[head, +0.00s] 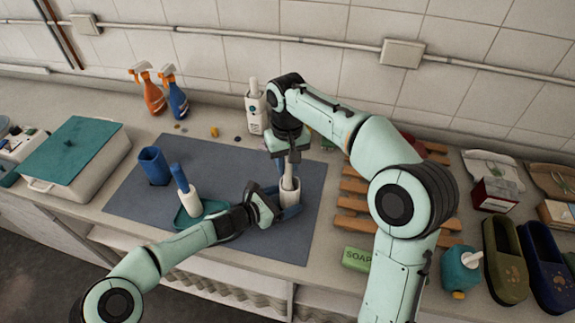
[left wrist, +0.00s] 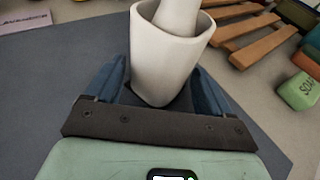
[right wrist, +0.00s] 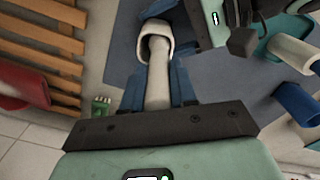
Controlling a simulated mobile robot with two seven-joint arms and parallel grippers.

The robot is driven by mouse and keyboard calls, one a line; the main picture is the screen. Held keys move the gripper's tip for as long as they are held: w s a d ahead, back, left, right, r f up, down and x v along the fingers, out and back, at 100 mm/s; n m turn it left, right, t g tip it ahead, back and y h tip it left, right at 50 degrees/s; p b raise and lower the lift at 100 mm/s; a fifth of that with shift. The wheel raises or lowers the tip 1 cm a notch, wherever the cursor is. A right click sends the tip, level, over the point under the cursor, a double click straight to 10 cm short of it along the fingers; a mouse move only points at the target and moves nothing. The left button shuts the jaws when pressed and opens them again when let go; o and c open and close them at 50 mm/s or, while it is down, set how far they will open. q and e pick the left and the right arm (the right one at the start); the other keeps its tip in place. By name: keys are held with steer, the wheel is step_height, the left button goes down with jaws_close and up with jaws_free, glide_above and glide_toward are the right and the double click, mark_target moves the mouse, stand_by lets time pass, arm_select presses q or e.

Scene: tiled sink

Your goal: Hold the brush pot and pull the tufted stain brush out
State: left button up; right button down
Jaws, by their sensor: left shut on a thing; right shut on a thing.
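The white brush pot (head: 289,197) stands on the blue-grey mat in the head view, at the mat's right part. My left gripper (head: 282,208) is shut around the pot from the lower left; the left wrist view shows its blue fingers on both sides of the pot (left wrist: 165,60). The white handle of the stain brush (right wrist: 158,75) rises from the pot. My right gripper (head: 288,170) is shut on this handle from above, and the right wrist view shows the handle between its fingers. The brush's tufted end is hidden inside the pot.
A wooden rack (head: 352,205) and a green soap box (head: 357,258) lie to the right. Spray bottles (head: 178,97) stand behind.

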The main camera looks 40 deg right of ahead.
steer(key=shift+a+r, duration=0.1)
steer(key=shift+r, duration=2.15)
arm_select(q)
steer(key=o, duration=0.9)
